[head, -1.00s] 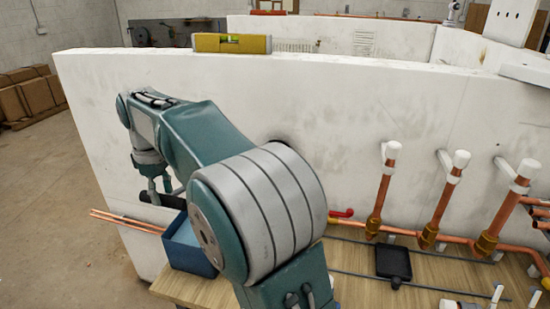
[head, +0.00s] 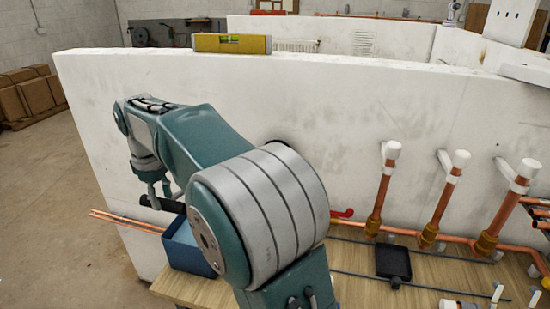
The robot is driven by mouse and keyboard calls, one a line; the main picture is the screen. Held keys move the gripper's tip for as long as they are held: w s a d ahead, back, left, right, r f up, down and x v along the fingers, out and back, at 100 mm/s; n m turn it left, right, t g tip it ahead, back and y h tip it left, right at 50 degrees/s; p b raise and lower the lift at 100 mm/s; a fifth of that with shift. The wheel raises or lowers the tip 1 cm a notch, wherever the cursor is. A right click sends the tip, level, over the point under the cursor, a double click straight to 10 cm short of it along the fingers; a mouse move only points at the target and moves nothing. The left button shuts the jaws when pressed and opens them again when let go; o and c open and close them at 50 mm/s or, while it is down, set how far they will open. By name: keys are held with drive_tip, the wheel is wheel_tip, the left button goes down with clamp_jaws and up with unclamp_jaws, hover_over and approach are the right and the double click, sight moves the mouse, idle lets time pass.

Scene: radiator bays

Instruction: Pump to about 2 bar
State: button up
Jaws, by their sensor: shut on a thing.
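A blue box-shaped tank (head: 188,252), which looks like the pump's body, sits at the left end of the wooden bench top, partly hidden behind my arm. A black bar-like handle (head: 172,206) lies just above its upper left edge. My gripper (head: 153,199) points down at the handle's left end and is shut on it. My arm hides where the handle joins the pump. No pressure gauge can be made out.
Copper pipes (head: 117,218) stick out left of the bench. Upright copper pipes with white caps (head: 390,150) stand along the white wall (head: 330,110). A black tray (head: 393,262) lies on the bench (head: 350,288). A yellow level (head: 232,43) rests on the wall top.

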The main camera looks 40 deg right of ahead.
drive_tip(key=shift+o, duration=0.2)
drive_tip(key=shift+f, duration=0.85)
drive_tip(key=shift+w+d+r, duration=0.15)
drive_tip(key=shift+d+r, duration=0.1)
drive_tip(key=shift+r, duration=0.4)
drive_tip(key=shift+w+d+r, duration=0.1)
drive_tip(key=shift+d+r, duration=0.1)
drive_tip(key=shift+r, duration=0.4)
drive_tip(key=shift+c, duration=0.3)
